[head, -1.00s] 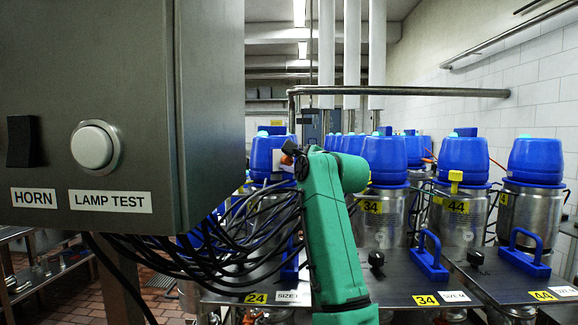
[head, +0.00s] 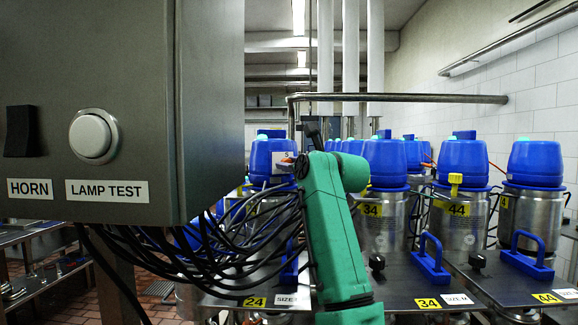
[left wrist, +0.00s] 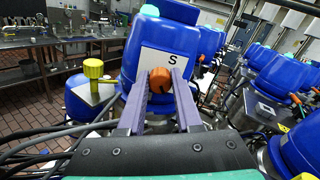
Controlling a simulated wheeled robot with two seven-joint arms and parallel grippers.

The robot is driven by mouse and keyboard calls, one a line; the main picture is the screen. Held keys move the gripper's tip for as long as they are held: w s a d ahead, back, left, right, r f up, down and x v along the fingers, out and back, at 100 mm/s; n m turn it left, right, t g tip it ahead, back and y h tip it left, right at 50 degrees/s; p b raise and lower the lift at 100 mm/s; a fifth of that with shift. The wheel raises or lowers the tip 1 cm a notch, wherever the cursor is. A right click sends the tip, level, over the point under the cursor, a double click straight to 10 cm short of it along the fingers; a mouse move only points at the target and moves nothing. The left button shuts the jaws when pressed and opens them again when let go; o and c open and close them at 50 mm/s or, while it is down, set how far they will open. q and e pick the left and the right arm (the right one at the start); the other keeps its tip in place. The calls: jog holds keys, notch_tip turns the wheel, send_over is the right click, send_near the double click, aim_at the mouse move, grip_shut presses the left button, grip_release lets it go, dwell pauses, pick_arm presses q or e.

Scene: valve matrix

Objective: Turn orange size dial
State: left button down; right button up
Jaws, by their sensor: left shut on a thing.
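The orange size dial (left wrist: 160,80) sits on a white plate (left wrist: 172,62) marked S, on the front of a blue valve head (left wrist: 160,45). In the left wrist view my left gripper (left wrist: 161,84) has its two fingers on either side of the dial, shut on it. In the head view the same blue head (head: 266,155) stands behind my green left arm, with only a little orange showing by the plate. My left gripper (head: 298,168) is mostly hidden there by the wrist. My right gripper is not in view.
A grey box (head: 120,110) with HORN and LAMP TEST buttons fills the left of the head view. Black cables (head: 240,235) hang below it, close to my left arm. More blue-topped valves (head: 460,165) stand to the right, with blue handles (head: 430,260) in front.

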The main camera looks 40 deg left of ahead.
pick_arm(q)
jog(key=shift+f+m, duration=0.15)
jog(key=shift+m, duration=0.15)
jog(key=c, duration=0.6)
grip_release()
jog(key=b+v, duration=0.5)
jog(key=v, duration=0.9)
jog(key=shift+d+b, duration=0.3)
jog(key=shift+b, duration=0.05)
